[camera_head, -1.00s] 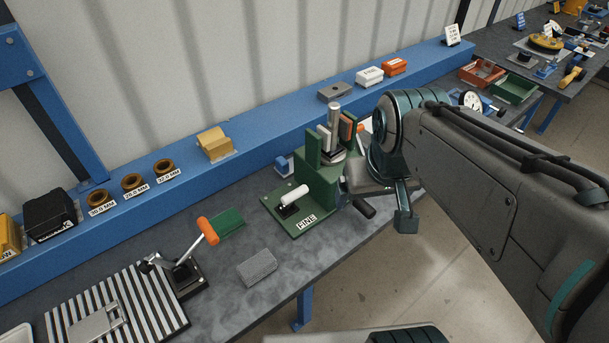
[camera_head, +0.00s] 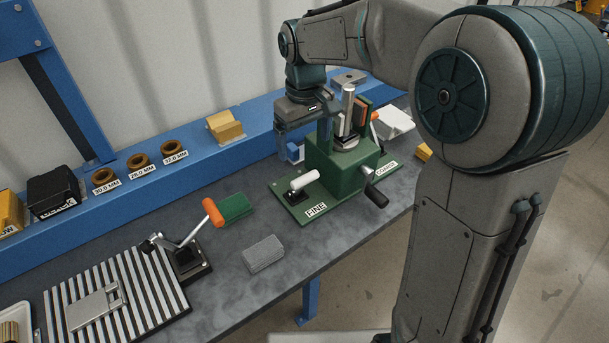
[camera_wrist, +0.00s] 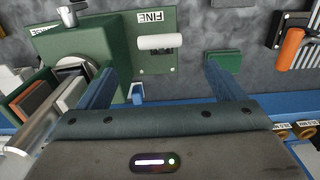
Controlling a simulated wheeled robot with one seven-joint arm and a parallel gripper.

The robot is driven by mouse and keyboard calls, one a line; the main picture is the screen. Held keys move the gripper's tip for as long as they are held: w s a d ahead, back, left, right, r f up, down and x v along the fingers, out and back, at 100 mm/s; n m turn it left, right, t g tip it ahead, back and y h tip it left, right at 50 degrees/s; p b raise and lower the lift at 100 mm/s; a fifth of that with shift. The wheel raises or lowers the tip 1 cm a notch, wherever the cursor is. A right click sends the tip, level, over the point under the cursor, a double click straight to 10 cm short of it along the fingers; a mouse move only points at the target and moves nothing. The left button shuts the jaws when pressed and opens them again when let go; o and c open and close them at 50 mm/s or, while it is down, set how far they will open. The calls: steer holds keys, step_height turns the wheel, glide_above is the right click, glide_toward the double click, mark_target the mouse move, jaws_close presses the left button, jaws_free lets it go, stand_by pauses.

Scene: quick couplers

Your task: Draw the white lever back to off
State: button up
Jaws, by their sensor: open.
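The white lever (camera_head: 303,181) is a short white cylinder grip on a black mount, on the green base plate labelled FINE (camera_head: 316,208). In the wrist view the white lever (camera_wrist: 161,42) lies across the plate, ahead of the gap between my fingers. My gripper (camera_head: 304,146) is open and empty, pointing down behind the lever and beside the green fixture block (camera_head: 340,158). The fingers also show in the wrist view (camera_wrist: 158,78), apart from the lever, the left one close to the fixture. The lever's mount is partly hidden in the wrist view.
A black crank handle (camera_head: 376,194) sticks out at the fixture's front right, by the COARSE label. An orange-handled clamp (camera_head: 212,212), a green block (camera_head: 236,207) and a grey block (camera_head: 263,253) are to the left. A blue ledge (camera_head: 200,160) runs behind.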

mark_target(305, 176)
step_height(305, 176, down, 12)
steer(key=shift+r+p, duration=0.1)
steer(key=shift+p, duration=0.3)
